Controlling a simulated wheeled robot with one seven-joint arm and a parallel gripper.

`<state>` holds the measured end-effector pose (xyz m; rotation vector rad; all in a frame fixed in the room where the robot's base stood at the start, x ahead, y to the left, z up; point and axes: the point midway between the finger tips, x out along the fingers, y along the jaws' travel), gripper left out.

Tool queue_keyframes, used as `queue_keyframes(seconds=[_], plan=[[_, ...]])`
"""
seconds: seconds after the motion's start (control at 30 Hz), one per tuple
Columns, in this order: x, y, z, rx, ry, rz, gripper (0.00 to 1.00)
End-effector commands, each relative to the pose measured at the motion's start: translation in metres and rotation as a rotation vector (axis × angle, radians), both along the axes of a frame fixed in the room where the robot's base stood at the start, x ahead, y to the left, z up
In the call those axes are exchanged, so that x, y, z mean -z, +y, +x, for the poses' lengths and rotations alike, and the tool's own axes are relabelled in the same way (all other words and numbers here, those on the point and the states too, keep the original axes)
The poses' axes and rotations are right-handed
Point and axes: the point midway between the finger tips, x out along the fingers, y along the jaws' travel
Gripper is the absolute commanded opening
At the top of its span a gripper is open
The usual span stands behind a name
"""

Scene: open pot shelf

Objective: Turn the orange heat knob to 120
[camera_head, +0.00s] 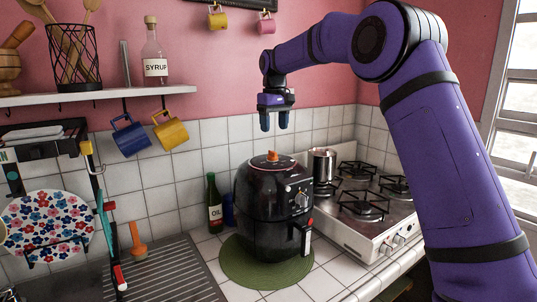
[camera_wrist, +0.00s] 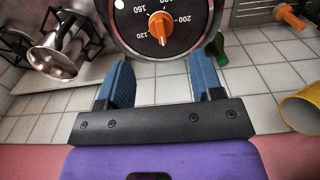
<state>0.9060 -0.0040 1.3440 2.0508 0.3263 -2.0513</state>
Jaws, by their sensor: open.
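A black air fryer (camera_head: 262,215) stands on a round green mat (camera_head: 240,265) on the tiled counter. The orange knob (camera_head: 272,155) sits on its top. In the wrist view the orange knob (camera_wrist: 160,25) is at the centre of a dark round dial (camera_wrist: 188,38) with white numbers. A white mark shows at the knob's lower edge in that view. My gripper (camera_head: 274,122) is open and empty, above the knob and apart from it; its blue fingers (camera_wrist: 160,75) point toward the dial.
A gas stove (camera_head: 365,210) with a metal pot (camera_head: 322,165) is right of the fryer. A green oil bottle (camera_head: 214,203) stands to its left. A blue mug (camera_head: 130,135) and a yellow mug (camera_head: 171,131) hang below the shelf (camera_head: 95,97). The air around my gripper is clear.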

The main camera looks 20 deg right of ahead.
Motion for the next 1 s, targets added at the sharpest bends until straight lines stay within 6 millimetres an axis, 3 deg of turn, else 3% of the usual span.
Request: queue_keyframes(seconds=[0.3,0.5,0.97,1.0], plan=[[0.056,0.001,-0.001,0.001,0.003,0.000,0.60],[0.083,0.001,0.000,0.001,0.001,0.001,0.60],[0.095,0.001,0.000,0.001,-0.001,0.000,0.60],[0.095,0.001,0.000,0.001,-0.001,0.000,0.56]])
